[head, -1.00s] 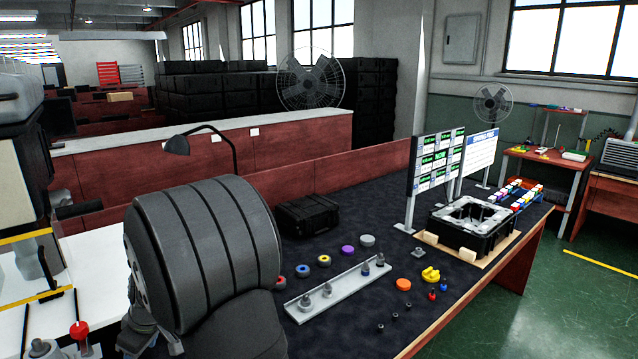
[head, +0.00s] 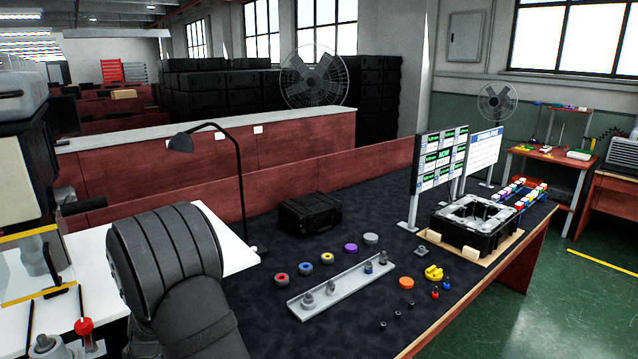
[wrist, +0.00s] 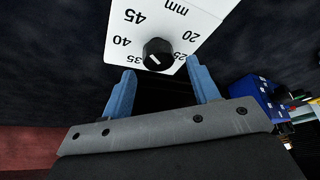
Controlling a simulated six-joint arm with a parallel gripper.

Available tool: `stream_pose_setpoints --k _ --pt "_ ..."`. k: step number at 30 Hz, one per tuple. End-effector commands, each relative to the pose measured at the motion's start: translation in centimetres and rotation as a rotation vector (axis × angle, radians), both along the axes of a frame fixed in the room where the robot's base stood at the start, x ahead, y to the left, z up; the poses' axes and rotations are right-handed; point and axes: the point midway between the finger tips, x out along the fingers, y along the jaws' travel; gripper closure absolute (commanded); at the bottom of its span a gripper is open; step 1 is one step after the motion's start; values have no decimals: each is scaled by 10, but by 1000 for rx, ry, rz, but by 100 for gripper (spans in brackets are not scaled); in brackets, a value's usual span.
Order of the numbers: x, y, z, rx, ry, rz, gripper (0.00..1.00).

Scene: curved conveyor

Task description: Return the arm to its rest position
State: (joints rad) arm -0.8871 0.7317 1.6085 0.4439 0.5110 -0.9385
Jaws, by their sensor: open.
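My gripper (wrist: 162,92) shows in the wrist view with its two blue fingers apart and nothing between them. In front of the fingers is a white dial panel (wrist: 190,30) marked in mm, with a black knob (wrist: 158,53) at its lower edge. I cannot tell whether the fingers touch the panel, but they look apart from it. In the head view a large dark grey link of my arm fills the lower left, and my gripper does not show there.
The dark table holds a grey rail (head: 338,287) with several pegs, coloured rings, a black case (head: 310,214), a desk lamp (head: 236,185) and a black crate (head: 450,232) before display boards (head: 438,165). A blue box (wrist: 255,95) is at right in the wrist view.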

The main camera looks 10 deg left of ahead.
Motion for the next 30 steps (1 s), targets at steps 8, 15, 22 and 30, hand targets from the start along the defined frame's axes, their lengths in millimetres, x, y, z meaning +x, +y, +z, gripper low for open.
stream_pose_setpoints --k 8,15,22,30 --pt "2 9 -20 1 0 81 45" --pt "2 9 -20 1 -1 244 45" --pt "3 9 -20 1 0 429 45" --pt "3 9 -21 0 0 681 45"
